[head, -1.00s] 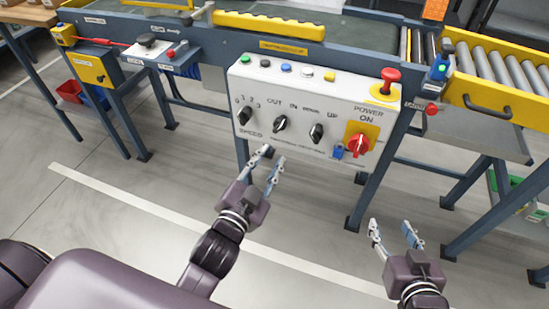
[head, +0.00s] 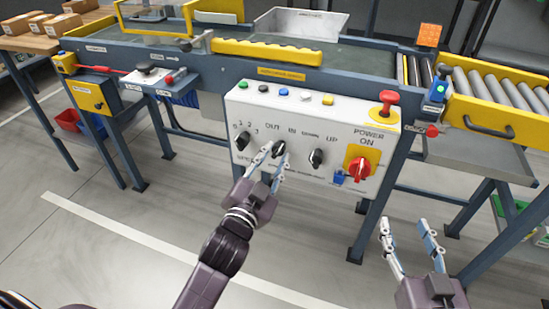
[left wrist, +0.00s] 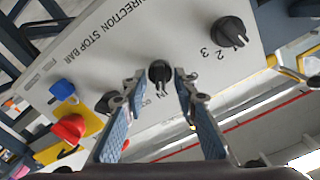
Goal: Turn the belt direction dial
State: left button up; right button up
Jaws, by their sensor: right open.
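The belt direction dial (head: 279,148) is a black knob under the OUT and IN labels on the white control panel (head: 240,110). In the left wrist view the dial (left wrist: 159,72) shows between the tips of my left gripper (left wrist: 160,82). The left gripper (head: 276,158) is open, with one finger on each side of the dial in the picture. I cannot tell whether the fingers touch it. My right gripper (head: 405,223) is open and empty, low in front of the panel's right side.
The speed dial (head: 242,141) is left of the direction dial, and another black knob (head: 316,158) is right of it. A red power switch (head: 358,167) and a red mushroom button (head: 388,102) are at the panel's right. The floor in front is clear.

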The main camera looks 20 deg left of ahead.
pick_arm(q)
jog(key=shift+w, duration=0.1)
grip_shut()
